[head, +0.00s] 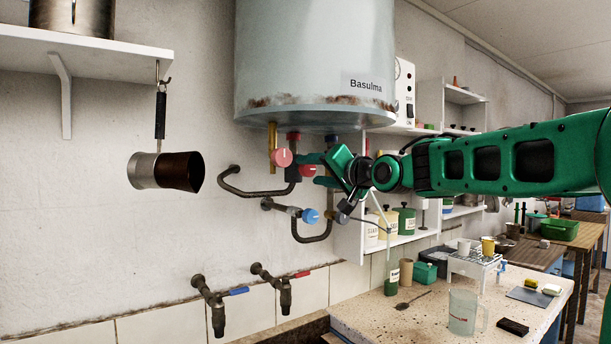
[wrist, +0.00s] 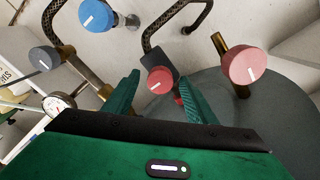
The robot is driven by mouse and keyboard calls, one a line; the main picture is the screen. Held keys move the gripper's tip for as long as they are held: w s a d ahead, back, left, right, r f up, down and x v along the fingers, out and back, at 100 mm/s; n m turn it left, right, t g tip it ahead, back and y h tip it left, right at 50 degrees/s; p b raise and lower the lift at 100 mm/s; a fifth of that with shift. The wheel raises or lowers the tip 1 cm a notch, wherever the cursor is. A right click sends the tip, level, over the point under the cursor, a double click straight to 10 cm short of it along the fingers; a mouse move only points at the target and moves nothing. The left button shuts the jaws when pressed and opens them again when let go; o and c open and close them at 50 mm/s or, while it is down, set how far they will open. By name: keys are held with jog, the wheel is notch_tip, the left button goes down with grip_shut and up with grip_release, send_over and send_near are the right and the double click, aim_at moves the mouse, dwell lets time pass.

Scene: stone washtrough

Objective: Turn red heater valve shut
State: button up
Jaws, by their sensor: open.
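Two reddish round knobs sit under the heater tank. One red valve knob (head: 308,171) is on the dark pipe; in the wrist view this red knob (wrist: 160,80) lies between my fingertips, with a short white mark slanting slightly. The other, a pinkish-red knob (head: 282,157), is on a brass pipe; it also shows in the wrist view (wrist: 244,66), right of my fingers. My gripper (head: 318,170) is open, its green fingers on either side of the nearer red knob. I cannot tell whether they touch it.
The grey heater tank (head: 315,60) hangs just above. A blue knob (head: 310,216) is below, and a grey knob (wrist: 44,60) shows in the wrist view. Wall taps (head: 212,300) and a hanging pot (head: 165,170) are left. A speckled counter (head: 400,315) stands below.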

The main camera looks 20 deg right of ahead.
jog(key=v, duration=0.7)
jog(key=shift+s, duration=0.3)
jog(key=shift+d, duration=0.1)
jog(key=s+d+f+g+h, duration=0.2)
jog(key=s+d+f+g, duration=0.15)
jog(key=f, duration=0.55)
jog(key=s+d+f+g+h, duration=0.2)
jog(key=s+d+f, duration=0.25)
jog(key=f, duration=0.45)
jog(key=s+d+f+g+h, duration=0.25)
jog(key=s+d+f, duration=0.2)
jog(key=f, duration=0.45)
jog(key=s+f+g, duration=0.4)
jog(key=s+f, duration=0.3)
jog(key=s, duration=0.6)
jog(key=s+f+m+g+y, duration=0.1)
jog(key=s+f+g, duration=0.4)
jog(key=s, duration=0.8)
notch_tip(320, 180, down, 3)
jog(key=shift+s+d+r, duration=0.15)
